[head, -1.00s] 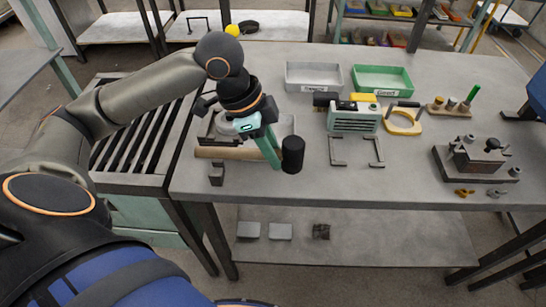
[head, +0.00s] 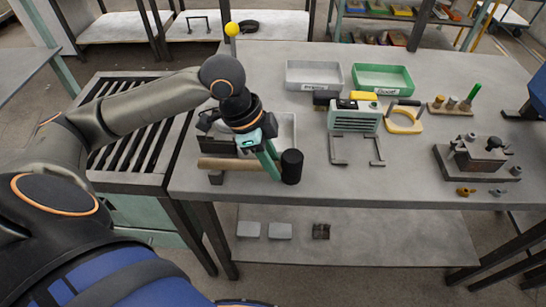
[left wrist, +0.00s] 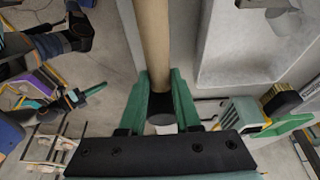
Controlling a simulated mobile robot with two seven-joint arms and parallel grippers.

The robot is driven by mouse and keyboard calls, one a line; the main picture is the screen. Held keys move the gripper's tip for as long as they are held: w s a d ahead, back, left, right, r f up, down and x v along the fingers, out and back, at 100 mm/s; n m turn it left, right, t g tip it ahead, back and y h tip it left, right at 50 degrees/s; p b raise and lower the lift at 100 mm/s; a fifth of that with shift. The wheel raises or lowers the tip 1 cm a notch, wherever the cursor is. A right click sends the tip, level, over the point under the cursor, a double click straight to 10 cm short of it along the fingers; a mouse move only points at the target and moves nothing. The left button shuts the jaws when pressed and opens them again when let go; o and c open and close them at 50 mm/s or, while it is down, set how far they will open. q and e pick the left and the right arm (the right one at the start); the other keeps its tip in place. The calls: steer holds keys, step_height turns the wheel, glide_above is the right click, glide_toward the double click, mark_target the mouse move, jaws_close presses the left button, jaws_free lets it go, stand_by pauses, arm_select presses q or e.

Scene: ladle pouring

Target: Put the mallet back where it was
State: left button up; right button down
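The mallet has a pale wooden handle (head: 228,164) and a black cylindrical head (head: 291,167). It lies level across the front left of the workbench, head to the right. My left gripper (head: 268,160) is shut on the mallet near its head. In the left wrist view, the handle (left wrist: 153,40) runs between the two green fingers (left wrist: 161,98). A small dark bracket (head: 216,178) shows just under the handle; I cannot tell whether the handle touches it. Any support nearer the head is hidden behind the fingers. My right gripper is out of view.
A grey tray (head: 287,133) lies behind the mallet. Grey (head: 314,75) and green (head: 383,79) bins stand behind. The front middle of the bench is clear.

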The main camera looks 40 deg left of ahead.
mark_target(252, 162)
arm_select(q)
steer(key=o, duration=0.5)
steer(key=shift+c, duration=0.2)
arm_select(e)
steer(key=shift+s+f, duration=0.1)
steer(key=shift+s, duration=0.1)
arm_select(q)
steer(key=shift+r, duration=0.25)
steer(key=p+v, duration=0.1)
steer(key=v, duration=0.5)
steer(key=shift+r, duration=0.35)
steer(key=p+v, duration=0.1)
steer(key=v, duration=0.5)
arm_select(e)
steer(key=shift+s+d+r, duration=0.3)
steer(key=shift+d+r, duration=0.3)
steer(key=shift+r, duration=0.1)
